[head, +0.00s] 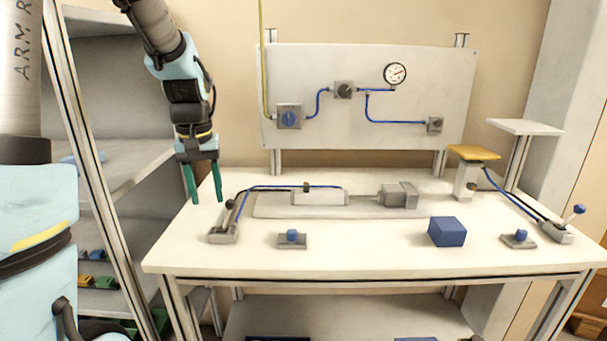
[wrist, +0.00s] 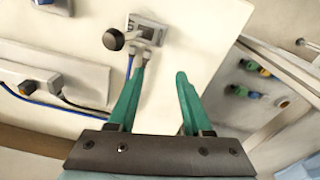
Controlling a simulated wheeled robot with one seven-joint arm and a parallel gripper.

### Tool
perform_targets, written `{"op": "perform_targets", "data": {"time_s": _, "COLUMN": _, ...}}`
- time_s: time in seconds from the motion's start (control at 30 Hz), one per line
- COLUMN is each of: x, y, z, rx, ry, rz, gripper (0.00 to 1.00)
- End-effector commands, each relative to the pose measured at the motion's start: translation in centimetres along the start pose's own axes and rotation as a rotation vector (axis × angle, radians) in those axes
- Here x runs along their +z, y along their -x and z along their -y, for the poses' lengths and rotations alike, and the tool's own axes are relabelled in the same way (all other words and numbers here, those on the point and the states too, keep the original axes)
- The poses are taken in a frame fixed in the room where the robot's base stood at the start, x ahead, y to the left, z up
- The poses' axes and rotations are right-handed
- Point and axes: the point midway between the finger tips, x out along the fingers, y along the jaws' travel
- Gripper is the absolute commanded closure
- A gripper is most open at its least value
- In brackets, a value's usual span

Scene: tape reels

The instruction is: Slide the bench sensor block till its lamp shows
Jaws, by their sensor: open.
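My gripper (head: 207,198) hangs open and empty above the left end of the bench (head: 330,258), fingers pointing down. It is left of the pale cylinder body (head: 325,197) on its grey base plate. A small dark block (head: 306,187) sits on top of that body, with a blue line running left from it; it appears to be the sensor block. No lit lamp can be made out on it. In the wrist view my gripper (wrist: 162,72) has its green fingers apart with nothing between them; a dark block (wrist: 53,84) on the pale body shows at the left.
A lever valve (head: 223,232) with a dark knob stands near my fingers. A grey block (head: 400,195) sits at the plate's right end. A gauge panel (head: 400,60) stands behind.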

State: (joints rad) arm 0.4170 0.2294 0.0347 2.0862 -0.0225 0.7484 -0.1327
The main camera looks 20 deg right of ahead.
Motion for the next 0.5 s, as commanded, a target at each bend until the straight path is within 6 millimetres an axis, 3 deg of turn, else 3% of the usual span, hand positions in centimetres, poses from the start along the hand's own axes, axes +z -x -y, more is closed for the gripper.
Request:
{"op": "perform_targets", "data": {"time_s": 0.03, "x": -2.2, "y": 1.4, "z": -3.5, "rx": 0.004, "ry": -0.041, "rz": 0.01, "gripper": 0.5}}
{"op": "perform_targets", "data": {"time_s": 0.1, "x": -4.3, "y": 2.9, "z": -7.8, "rx": 0.004, "ry": -0.079, "rz": 0.027, "gripper": 0.5}}
{"op": "perform_targets", "data": {"time_s": 0.3, "x": -6.8, "y": 6.4, "z": -18.2, "rx": -0.005, "ry": -0.164, "rz": 0.063, "gripper": 0.5}}
{"op": "perform_targets", "data": {"time_s": 0.4, "x": -6.9, "y": 7.4, "z": -21.2, "rx": -0.009, "ry": -0.188, "rz": 0.072, "gripper": 0.5}}
{"op": "perform_targets", "data": {"time_s": 0.5, "x": -6.8, "y": 7.7, "z": -22.7, "rx": -0.012, "ry": -0.199, "rz": 0.079, "gripper": 0.5}}
